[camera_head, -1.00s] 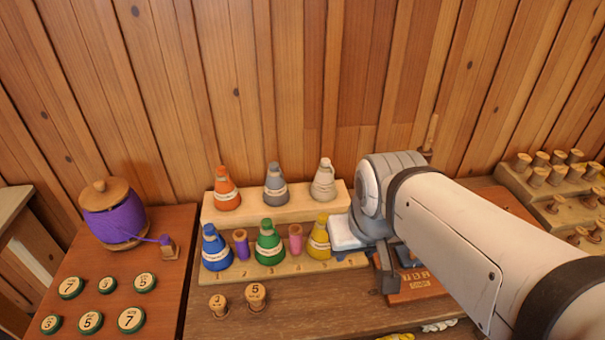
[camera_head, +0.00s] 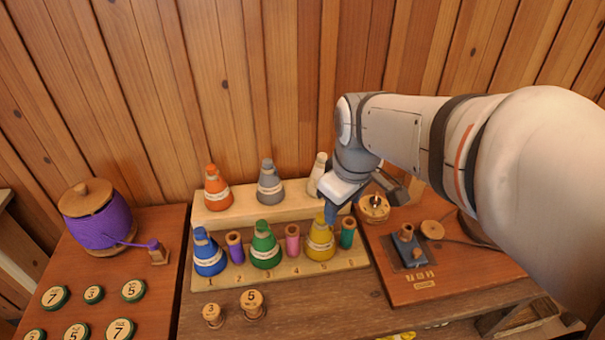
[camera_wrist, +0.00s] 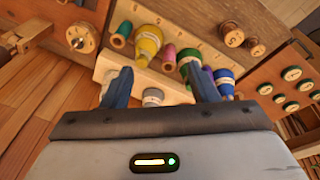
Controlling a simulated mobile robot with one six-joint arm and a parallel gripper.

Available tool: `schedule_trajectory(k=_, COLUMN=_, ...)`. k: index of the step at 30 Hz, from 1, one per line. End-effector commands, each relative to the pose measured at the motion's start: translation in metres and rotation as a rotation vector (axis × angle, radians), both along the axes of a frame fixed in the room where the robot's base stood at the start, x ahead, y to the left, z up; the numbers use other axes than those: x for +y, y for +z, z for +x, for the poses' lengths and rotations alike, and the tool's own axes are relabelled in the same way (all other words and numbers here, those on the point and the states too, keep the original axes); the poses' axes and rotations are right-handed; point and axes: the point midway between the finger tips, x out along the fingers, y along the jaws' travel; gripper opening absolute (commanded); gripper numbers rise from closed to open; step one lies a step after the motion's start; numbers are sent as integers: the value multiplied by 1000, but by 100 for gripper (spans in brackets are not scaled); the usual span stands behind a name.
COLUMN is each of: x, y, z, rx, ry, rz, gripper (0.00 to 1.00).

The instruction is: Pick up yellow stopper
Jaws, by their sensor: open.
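The yellow stopper (camera_head: 320,243) is a cone with a pale label band, standing upright in the front row of the wooden rack, between a pink spool and a teal spool. It also shows in the wrist view (camera_wrist: 148,44), beyond my fingertips. My gripper (camera_head: 331,212) is over the rack's right part, a blue finger just beside the yellow cone's upper right in the head view. In the wrist view my blue fingers (camera_wrist: 160,84) are spread apart with nothing held between them.
The wooden rack (camera_head: 225,282) also holds blue (camera_head: 208,252), green (camera_head: 265,246), orange (camera_head: 216,188) and grey (camera_head: 269,182) cones. Small numbered spools stand in front. A purple-wound drum (camera_head: 97,216) is at left. A wooden board (camera_head: 400,285) with fittings lies right. The plank wall is close behind.

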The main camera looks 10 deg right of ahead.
Motion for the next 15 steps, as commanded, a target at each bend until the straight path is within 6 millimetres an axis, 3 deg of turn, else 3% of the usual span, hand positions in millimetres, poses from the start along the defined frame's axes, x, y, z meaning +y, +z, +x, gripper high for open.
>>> schedule_trajectory(k=3, x=1, y=-26, z=44, rx=62, ry=311, rz=-54, gripper=54)
schedule_trajectory(k=9, x=2, y=-68, z=106, rx=136, ry=811, rz=-106, gripper=54)
schedule_trajectory(k=15, x=3, y=-99, z=142, rx=172, ry=1126, rz=-120, gripper=54)
